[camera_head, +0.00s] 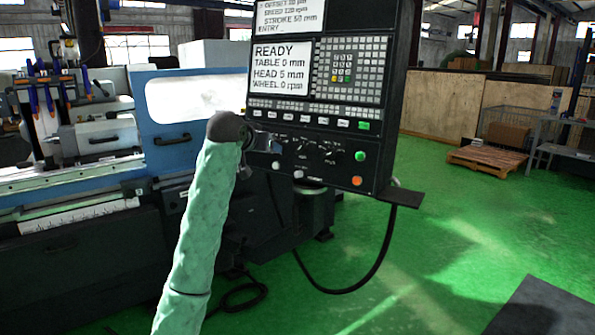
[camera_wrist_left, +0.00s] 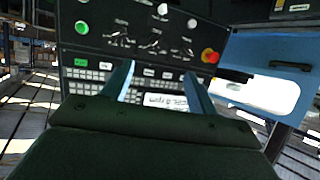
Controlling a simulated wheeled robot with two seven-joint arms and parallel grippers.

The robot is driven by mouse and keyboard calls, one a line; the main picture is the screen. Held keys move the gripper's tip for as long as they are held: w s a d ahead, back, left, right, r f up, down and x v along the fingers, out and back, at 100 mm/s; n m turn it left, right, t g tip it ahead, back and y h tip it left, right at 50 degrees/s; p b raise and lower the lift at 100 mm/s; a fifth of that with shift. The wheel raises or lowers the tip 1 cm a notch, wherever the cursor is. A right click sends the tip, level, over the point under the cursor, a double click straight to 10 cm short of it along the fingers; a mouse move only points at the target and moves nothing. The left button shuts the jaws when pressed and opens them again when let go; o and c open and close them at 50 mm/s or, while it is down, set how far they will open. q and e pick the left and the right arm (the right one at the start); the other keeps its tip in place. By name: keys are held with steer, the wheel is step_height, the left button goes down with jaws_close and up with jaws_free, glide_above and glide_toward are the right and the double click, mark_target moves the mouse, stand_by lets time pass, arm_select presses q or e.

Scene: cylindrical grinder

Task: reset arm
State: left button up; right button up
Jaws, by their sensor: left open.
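My left arm in its green sleeve rises from the bottom of the head view to the lower left of the control panel (camera_head: 310,155). My left gripper (camera_head: 268,148) is mostly hidden behind the dark wrist there. In the left wrist view, its two bluish fingers (camera_wrist_left: 158,72) stand apart with nothing held between them. The panel face (camera_wrist_left: 140,50) lies just beyond them, with knobs, white buttons and a red stop button with a yellow base (camera_wrist_left: 210,57). I cannot tell whether the fingers touch the panel. My right gripper is in neither view.
The blue and white grinder (camera_head: 165,140) stands to the left, behind the arm. A small shelf (camera_head: 400,197) sticks out at the panel's lower right, and a black cable (camera_head: 375,275) hangs below.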

arm_select(q)
steer(key=s+a+f+n+g+y+p, duration=0.1)
steer(key=s+f+g, duration=0.4)
steer(key=s+f, duration=2.3)
steer(key=s+a+f+n+g+y+p, duration=0.1)
steer(key=s+a+f+g, duration=0.2)
steer(key=s+f, duration=2.5)
steer(key=s+g, duration=0.2)
steer(key=s, duration=0.3)
steer(key=shift+a+y+p, duration=0.3)
steer(key=shift+a, duration=0.05)
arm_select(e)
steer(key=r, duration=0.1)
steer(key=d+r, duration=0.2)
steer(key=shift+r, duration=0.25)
arm_select(q)
steer(key=shift+f, duration=0.1)
